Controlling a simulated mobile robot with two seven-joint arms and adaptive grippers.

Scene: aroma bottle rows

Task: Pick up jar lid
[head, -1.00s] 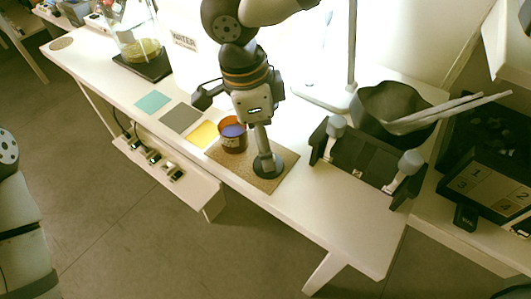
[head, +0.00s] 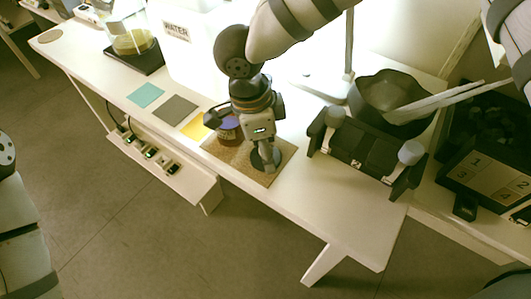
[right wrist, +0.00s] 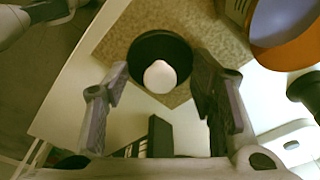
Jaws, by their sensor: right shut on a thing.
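The jar lid (head: 266,160), a dark round disc with a pale upright stem and knob, rests on the brown cork mat (head: 283,163). It also shows in the right wrist view (right wrist: 145,49), where the rounded knob lies between the two fingers. My right gripper (head: 258,135) is over it, pointing down; in the right wrist view my right gripper (right wrist: 158,90) has one finger on each side of the knob, shut on the lid. The open amber jar (head: 229,130) stands just left, partly hidden by the gripper; its orange rim (right wrist: 290,54) shows in the wrist view. My left gripper is not in view.
Teal (head: 146,95), grey (head: 175,110) and yellow (head: 195,127) squares lie left of the mat. A black rack (head: 362,150) and dark bin (head: 381,90) stand right. A water container (head: 184,62) is behind. The front right tabletop is bare.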

